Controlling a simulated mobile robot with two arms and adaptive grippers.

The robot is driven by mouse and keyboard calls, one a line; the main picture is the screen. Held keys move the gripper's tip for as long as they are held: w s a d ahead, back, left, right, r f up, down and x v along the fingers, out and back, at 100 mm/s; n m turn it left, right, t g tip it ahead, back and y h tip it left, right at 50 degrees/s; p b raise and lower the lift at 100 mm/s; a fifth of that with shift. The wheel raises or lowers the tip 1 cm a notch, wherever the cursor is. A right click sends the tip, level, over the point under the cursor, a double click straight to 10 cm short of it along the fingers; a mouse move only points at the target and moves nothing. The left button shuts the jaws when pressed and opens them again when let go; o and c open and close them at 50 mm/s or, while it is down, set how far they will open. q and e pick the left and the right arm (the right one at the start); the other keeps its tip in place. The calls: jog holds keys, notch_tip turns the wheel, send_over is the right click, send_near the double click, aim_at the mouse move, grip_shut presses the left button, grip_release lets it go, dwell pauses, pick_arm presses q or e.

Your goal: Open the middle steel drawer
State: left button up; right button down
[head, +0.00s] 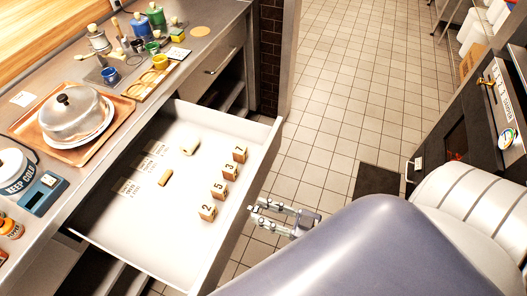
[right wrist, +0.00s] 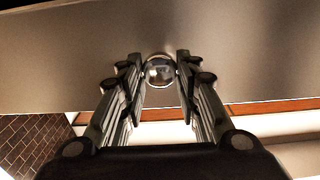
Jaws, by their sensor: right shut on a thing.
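The steel drawer (head: 135,235) is pulled far out from under the counter in the head view. Its pale inside is in plain sight. My right gripper (head: 256,212) is at the outer side of the drawer front. In the right wrist view, my right gripper (right wrist: 160,78) is shut on a round shiny knob (right wrist: 159,69) on the drawer front (right wrist: 65,60). The knob is hidden in the head view. My left gripper is not in view.
A domed dish (head: 72,115) and paint pots stand on the counter. Tiled floor (head: 325,110) is clear to the right.

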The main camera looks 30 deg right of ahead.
jog(key=c, duration=1.2)
grip_release()
jog(key=shift+s+d, duration=0.1)
jog(key=v, duration=1.1)
jog(key=shift+s+d, duration=0.25)
jog(key=shift+s, duration=0.05)
jog(key=shift+f, duration=0.1)
